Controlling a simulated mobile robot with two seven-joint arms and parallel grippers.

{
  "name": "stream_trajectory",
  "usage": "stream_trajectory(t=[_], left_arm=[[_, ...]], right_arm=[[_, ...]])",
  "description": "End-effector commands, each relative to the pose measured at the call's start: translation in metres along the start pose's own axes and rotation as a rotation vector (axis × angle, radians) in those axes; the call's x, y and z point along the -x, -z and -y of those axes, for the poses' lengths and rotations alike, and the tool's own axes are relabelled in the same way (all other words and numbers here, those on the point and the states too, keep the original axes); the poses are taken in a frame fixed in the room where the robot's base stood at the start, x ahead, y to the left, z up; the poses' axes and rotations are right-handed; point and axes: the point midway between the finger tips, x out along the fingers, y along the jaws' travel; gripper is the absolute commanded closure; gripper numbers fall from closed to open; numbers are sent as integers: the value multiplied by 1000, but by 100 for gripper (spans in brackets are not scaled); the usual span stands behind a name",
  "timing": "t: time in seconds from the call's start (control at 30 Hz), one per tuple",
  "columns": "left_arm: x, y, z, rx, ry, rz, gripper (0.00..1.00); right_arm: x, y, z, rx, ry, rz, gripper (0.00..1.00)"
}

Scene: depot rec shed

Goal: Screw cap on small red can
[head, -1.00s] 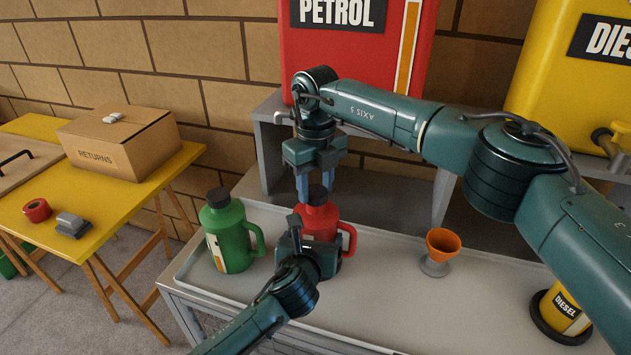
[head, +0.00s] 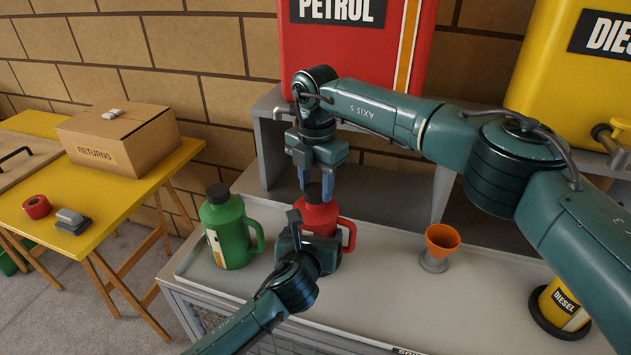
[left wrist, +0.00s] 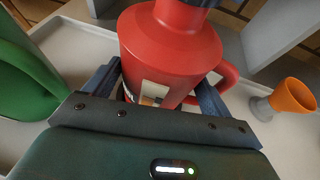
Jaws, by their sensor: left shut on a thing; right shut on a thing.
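The small red can (head: 326,212) stands upright on the grey bench and has a handle on its right side. My left gripper (head: 301,232) is shut on the can's body from the front. In the left wrist view its fingers (left wrist: 163,84) lie on both sides of the red can (left wrist: 168,48). A dark cap (head: 313,192) sits at the mouth of the can. My right gripper (head: 315,184) points down from above and is shut on the cap. The fingers partly hide the cap, so I cannot tell how far it is threaded.
A green can (head: 230,235) with a dark cap stands close on the left. An orange funnel (head: 441,240) in a grey holder stands to the right, with free bench between. A red petrol tank (head: 350,45) is behind on a grey shelf.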

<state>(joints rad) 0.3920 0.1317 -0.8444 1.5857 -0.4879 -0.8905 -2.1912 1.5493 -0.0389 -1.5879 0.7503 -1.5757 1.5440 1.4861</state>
Motion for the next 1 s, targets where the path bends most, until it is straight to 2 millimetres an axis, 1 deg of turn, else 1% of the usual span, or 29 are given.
stream_trajectory(t=[0.03,0.1,0.4,0.5,0.6,0.7,0.8,1.0], left_arm=[[0,1,0,0,0,-2,80],[0,1,0,0,0,-2,80],[0,1,0,0,0,-2,80],[0,1,0,0,0,-2,80],[0,1,0,0,0,-2,80],[0,1,0,0,0,-2,80],[0,1,0,0,0,-2,80],[0,1,0,0,0,-2,80]], right_arm=[[0,0,0,-109,-1,1,80],[0,0,0,-268,0,1,80],[0,0,1,-953,1,0,80],[0,0,1,-1168,1,0,80],[0,0,1,-1342,1,0,80],[0,1,1,-1454,1,0,80],[0,1,1,-1505,1,0,80],[0,1,1,-1511,1,0,80]])
